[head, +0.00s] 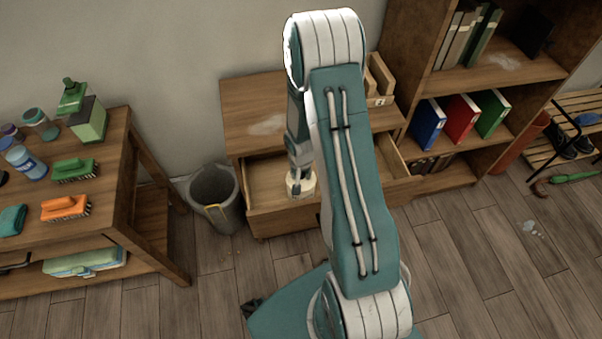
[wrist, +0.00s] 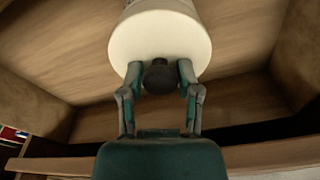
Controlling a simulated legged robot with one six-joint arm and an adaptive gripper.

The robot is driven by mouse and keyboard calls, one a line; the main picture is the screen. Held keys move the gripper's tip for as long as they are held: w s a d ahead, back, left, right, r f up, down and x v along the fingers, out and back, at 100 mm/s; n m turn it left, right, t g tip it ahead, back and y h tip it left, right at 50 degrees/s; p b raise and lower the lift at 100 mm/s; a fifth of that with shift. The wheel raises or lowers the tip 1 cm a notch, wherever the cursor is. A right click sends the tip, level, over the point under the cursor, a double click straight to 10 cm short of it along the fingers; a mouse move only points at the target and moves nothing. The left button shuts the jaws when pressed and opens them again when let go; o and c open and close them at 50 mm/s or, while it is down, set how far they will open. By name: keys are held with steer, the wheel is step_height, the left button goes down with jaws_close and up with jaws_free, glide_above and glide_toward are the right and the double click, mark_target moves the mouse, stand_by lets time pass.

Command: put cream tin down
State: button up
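The cream tin (wrist: 160,42) is a round, pale container with a dark knob on the end facing my wrist camera. In the head view the cream tin (head: 301,184) is small and pale, at the open drawer (head: 262,214) of a wooden cabinet. My gripper (wrist: 160,78) has its two fingers on either side of the dark knob, closed in on it. In the head view my gripper (head: 300,168) is just above the tin. I cannot tell whether the tin touches the drawer floor; my arm hides part of the drawer.
A grey bin (head: 215,200) stands left of the drawer. A wooden table (head: 122,215) with brushes and bottles is at the left. A bookshelf (head: 445,92) with coloured binders stands at the right. The drawer floor around the tin looks bare.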

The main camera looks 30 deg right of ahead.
steer(key=shift+o, duration=0.5)
steer(key=shift+r, duration=0.1)
steer(key=s+a+r+n+t, duration=0.1)
steer(key=a+r, duration=0.1)
steer(key=r, duration=0.9)
steer(key=s+a+r+n, duration=0.1)
steer(key=s+a+r, duration=0.1)
steer(key=r, duration=0.9)
steer(key=s+a+r+n+t, duration=0.1)
steer(key=s+a+r+n, duration=0.1)
steer(key=s+a+r, duration=0.2)
steer(key=s+a+r+n+t, duration=0.2)
steer(key=s+a+r, duration=0.2)
steer(key=s+r, duration=0.7)
step_height(320, 180, up, 2)
steer(key=shift+s+a+n+y, duration=0.25)
steer(key=shift+n+y, duration=0.15)
